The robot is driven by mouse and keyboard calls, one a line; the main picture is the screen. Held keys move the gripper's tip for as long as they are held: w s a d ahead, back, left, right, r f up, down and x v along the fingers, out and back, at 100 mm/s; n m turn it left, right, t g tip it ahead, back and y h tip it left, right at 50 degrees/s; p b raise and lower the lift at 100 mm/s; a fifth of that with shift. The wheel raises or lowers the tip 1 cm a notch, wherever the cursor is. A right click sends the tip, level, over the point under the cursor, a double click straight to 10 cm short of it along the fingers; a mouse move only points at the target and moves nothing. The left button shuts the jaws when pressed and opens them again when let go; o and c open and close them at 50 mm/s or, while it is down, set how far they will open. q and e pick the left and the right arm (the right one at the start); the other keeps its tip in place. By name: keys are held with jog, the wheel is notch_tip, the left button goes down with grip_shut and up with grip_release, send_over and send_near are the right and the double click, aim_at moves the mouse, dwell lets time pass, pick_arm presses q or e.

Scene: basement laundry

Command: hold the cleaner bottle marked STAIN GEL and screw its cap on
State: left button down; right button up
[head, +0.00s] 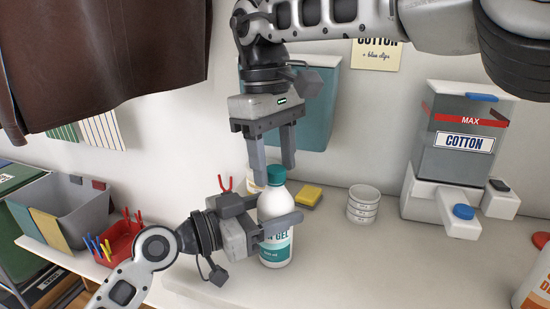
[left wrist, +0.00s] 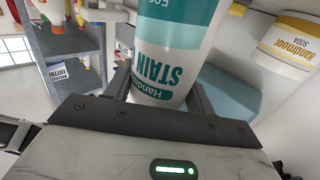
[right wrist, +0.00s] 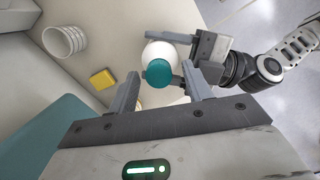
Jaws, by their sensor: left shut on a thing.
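The white STAIN GEL bottle (head: 277,252) stands upright on or just above the counter; its upside-down label fills the left wrist view (left wrist: 168,72). My left gripper (head: 282,225) is shut on its body from the side. A teal cap (head: 276,174) sits at the bottle's top; how tightly it is seated cannot be told. My right gripper (head: 276,172) points down over the cap with its fingers apart. In the right wrist view the cap (right wrist: 158,73) lies between the fingertips, with gaps visible on both sides.
A COTTON dispenser (head: 459,150) stands farther right. A grey bin (head: 75,208) and red basket of pegs (head: 120,240) are left.

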jog(key=shift+r, duration=2.3)
jog(key=shift+c, duration=0.4)
